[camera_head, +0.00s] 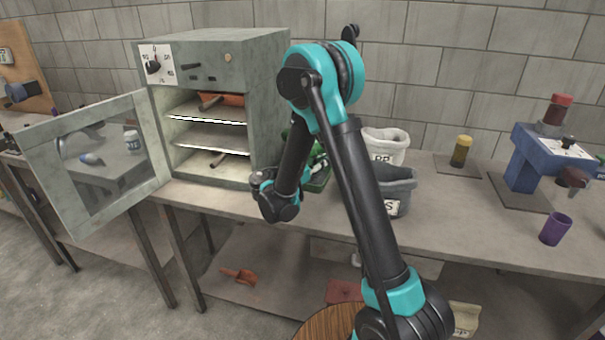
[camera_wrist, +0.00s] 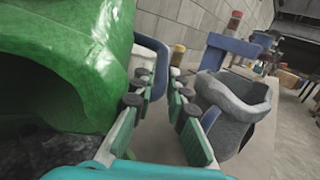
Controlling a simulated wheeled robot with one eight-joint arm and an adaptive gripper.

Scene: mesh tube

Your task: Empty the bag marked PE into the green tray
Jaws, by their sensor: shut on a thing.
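A bulky green bag-like thing (camera_wrist: 85,60) fills the left of the wrist view, with a dark hollow at its lower left. No PE mark shows on it. A dark blue curved piece shows beyond the fingers. In the head view my arm hides most of the gripper.
A white bag (camera_head: 388,143) marked PP and a grey bag (camera_head: 399,190) stand right of the tray. The grey oven (camera_head: 215,60) has its door (camera_head: 95,165) open to the left. A yellow jar (camera_head: 461,151), blue machine (camera_head: 535,165) and purple cup (camera_head: 555,229) stand farther right.

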